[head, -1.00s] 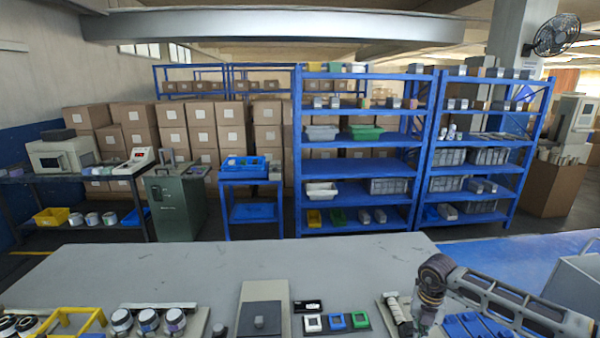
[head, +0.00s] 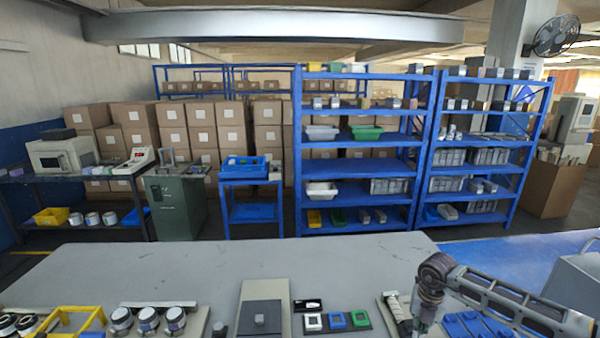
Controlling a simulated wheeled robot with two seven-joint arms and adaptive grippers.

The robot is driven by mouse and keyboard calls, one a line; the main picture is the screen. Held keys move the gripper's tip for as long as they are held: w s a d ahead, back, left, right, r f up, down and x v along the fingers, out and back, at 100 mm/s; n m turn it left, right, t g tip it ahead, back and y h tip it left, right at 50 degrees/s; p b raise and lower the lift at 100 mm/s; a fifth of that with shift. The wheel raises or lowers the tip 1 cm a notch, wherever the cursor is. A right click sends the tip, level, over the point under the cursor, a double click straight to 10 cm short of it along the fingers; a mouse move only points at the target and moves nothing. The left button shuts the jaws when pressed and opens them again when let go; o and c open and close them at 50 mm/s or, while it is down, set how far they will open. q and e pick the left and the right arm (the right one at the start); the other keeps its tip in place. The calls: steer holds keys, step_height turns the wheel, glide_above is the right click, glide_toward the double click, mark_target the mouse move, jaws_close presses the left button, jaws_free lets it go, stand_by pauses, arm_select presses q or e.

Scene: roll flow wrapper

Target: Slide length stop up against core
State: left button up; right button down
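My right arm comes in from the right and bends down at the front edge of the view. The upper part of my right gripper (head: 424,318) shows beside a pale and dark roll-like piece (head: 396,308) on a light base. The fingertips are cut off by the lower edge, so I cannot tell if they are open or touching anything. I cannot clearly make out the length stop or the core; the roll-like piece may belong to them. My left gripper is not in view.
Blue parts (head: 470,325) lie right of my gripper. The table's back half is clear.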

steer(key=shift+s+a+f+b, duration=0.1)
steer(key=shift+s+f+b, duration=0.2)
steer(key=shift+f, duration=0.4)
steer(key=shift+s+f+b, duration=0.1)
steer(key=shift+s+f, duration=0.25)
steer(key=shift+f, duration=0.45)
steer(key=shift+w+f, duration=0.2)
steer(key=shift+w, duration=0.15)
steer(key=shift+w+d+f, duration=0.1)
steer(key=shift+w+d, duration=0.1)
steer(key=shift+w, duration=0.05)
steer(key=shift+s+r, duration=0.1)
steer(key=shift+r, duration=0.1)
steer(key=shift+s+r, duration=0.1)
steer(key=shift+r, duration=0.05)
